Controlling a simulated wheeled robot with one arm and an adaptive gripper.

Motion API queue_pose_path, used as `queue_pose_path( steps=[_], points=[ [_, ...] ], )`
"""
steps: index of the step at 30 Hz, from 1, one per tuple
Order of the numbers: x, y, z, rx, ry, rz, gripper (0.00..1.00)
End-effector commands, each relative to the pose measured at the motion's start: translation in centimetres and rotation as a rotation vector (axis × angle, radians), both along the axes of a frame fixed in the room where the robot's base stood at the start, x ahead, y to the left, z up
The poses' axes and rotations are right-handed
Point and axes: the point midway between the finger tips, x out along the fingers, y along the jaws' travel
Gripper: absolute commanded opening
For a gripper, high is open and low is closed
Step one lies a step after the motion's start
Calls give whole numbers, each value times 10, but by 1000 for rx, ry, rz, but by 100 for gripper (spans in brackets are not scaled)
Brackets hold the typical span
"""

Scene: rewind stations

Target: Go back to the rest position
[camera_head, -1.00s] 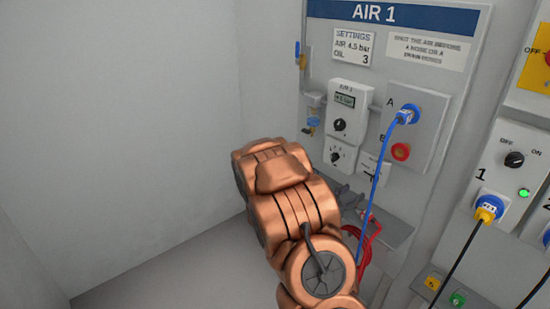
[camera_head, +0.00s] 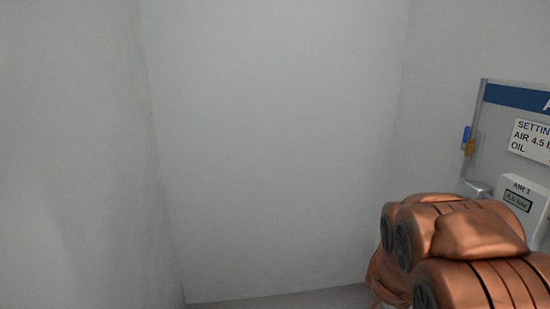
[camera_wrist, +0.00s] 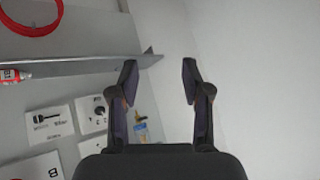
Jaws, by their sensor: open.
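My gripper (camera_wrist: 158,82) is open and empty in the wrist view, its two dark fingers apart with only pale wall and a shelf end near them. In the head view my copper-coloured arm fills the lower right, and my gripper is hidden there. The AIR 1 panel (camera_head: 490,124) is cut off by the right edge of the head view. A unit with a small display (camera_head: 518,202) shows on it, partly behind my arm.
Bare grey walls (camera_head: 275,140) fill most of the head view. In the wrist view a grey shelf (camera_wrist: 85,66) runs left of my fingers, with a red coil (camera_wrist: 32,28) and a red-and-white bottle (camera_wrist: 12,75) by it.

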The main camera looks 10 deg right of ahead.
Motion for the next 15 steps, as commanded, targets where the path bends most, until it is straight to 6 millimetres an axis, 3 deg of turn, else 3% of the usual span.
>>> queue_pose_path(
  steps=[3, 8, 12, 15],
  points=[
    [-11, 56, 20, 85, 61, 151, 48],
    [-46, 123, 39, 175, 182, 353, 48],
    [-93, 168, 57, 220, 307, 515, 48],
    [-134, 191, 70, 236, 408, 621, 48]
  ],
)
